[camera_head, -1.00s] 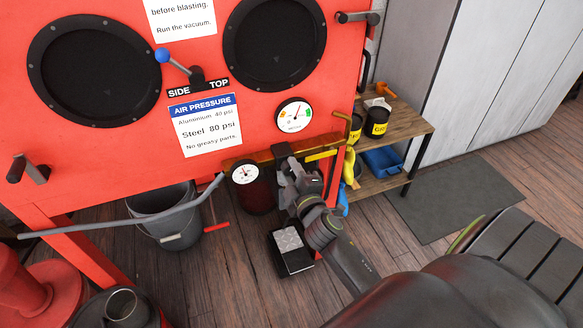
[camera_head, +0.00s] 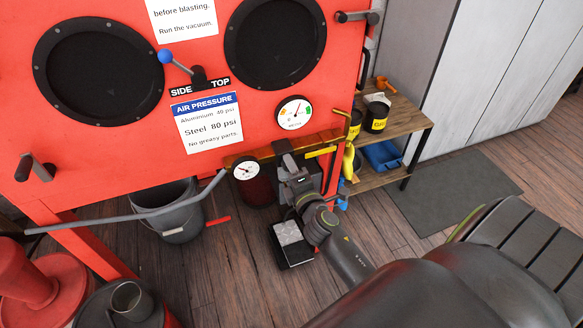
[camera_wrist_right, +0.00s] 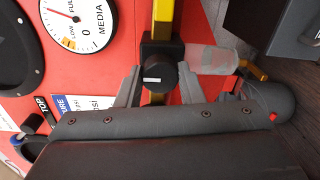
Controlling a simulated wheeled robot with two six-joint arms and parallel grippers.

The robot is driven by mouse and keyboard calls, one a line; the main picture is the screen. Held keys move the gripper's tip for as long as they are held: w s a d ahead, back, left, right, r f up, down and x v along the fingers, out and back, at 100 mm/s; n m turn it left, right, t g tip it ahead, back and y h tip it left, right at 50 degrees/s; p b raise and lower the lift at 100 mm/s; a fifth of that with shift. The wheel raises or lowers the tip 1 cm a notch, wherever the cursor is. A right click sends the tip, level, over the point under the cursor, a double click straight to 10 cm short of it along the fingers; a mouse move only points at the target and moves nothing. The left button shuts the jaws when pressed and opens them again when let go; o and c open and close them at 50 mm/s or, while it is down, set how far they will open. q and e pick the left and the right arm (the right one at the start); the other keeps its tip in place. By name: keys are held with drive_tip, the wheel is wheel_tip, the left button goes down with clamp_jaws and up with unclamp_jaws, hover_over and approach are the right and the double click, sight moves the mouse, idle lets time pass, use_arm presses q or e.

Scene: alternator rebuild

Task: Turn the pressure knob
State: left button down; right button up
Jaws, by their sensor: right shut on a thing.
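The pressure knob (camera_wrist_right: 161,70) is black with a short white mark and sits on a brass pipe (camera_wrist_right: 163,20) in the right wrist view. My right gripper (camera_wrist_right: 159,88) has a finger on each side of the knob and is shut on it. In the head view my right gripper (camera_head: 292,178) is at the pipe below the red cabinet and mostly hides the knob. A small white pressure gauge (camera_head: 246,168) is to its left. My left gripper is not in view.
The red blast cabinet (camera_head: 190,60) carries an air pressure sign (camera_head: 207,122) and a media gauge (camera_head: 294,112). A grey bucket (camera_head: 172,215) and a black pedal (camera_head: 290,245) stand below. A wooden shelf (camera_head: 408,118) with cans is at right. A clear bowl (camera_wrist_right: 213,59) hangs near the knob.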

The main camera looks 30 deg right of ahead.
drive_tip(key=shift+f, duration=0.1)
drive_tip(key=o, duration=1)
drive_tip(key=b+v, duration=0.2)
drive_tip(key=v, duration=1.5)
drive_tip(key=shift+s, duration=0.15)
drive_tip(key=shift+a, duration=0.15)
